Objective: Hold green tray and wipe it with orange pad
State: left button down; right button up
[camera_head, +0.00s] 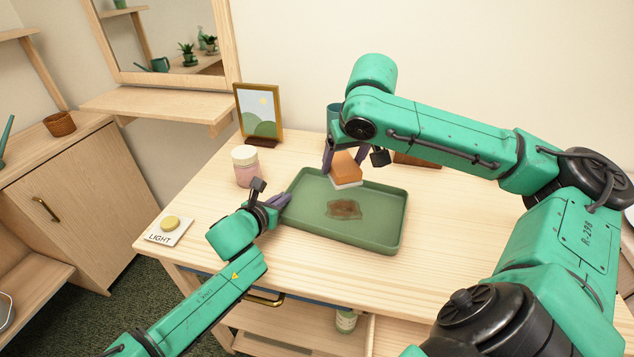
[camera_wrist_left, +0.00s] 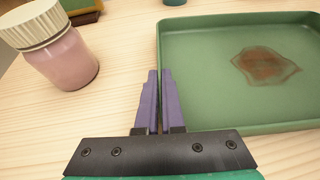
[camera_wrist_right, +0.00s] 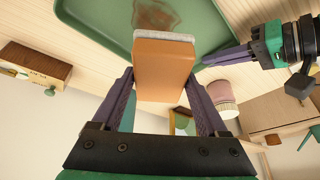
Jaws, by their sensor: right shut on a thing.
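The green tray (camera_head: 385,238) lies flat on the wooden table, with a brown stain (camera_head: 343,209) on its floor. My left gripper (camera_head: 283,200) is at the tray's left rim. In the left wrist view its fingers (camera_wrist_left: 160,75) are close together, one on each side of the rim of the tray (camera_wrist_left: 215,108). My right gripper (camera_head: 345,160) is shut on the orange pad (camera_head: 346,168), which has a whitish underside. The pad is tilted over the tray's far part, behind the stain; contact with the tray cannot be told. The pad fills the fingers in the right wrist view (camera_wrist_right: 163,70).
A pink jar (camera_head: 246,168) with a cream lid stands left of the tray, close to my left gripper. A framed picture (camera_head: 259,112) stands behind it. A light switch (camera_head: 169,229) sits at the table's left edge. The tabletop right of the tray is bare, beneath my right arm.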

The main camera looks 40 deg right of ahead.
aim_at(334, 202)
dwell(0.4)
jog(key=shift+w+a+f, duration=0.1)
jog(key=shift+a+f, duration=0.05)
jog(key=shift+f, duration=0.1)
jog(key=shift+f+n, duration=0.3)
jog(key=shift+f, duration=0.5)
jog(key=d+f, duration=0.1)
jog(key=s+d+f, duration=0.1)
jog(key=d, duration=0.1)
jog(key=shift+s, duration=0.2)
jog(key=shift+f, duration=3.55)
jog(key=shift+w+f, duration=0.2)
jog(key=shift+f, duration=0.05)
jog(key=shift+w+a+f, duration=0.1)
jog(key=shift+w+a, duration=0.2)
jog(key=shift+w, duration=0.05)
jog(key=shift+c, duration=0.6)
jog(key=shift+w+a, duration=0.65)
jog(key=shift+w, duration=0.4)
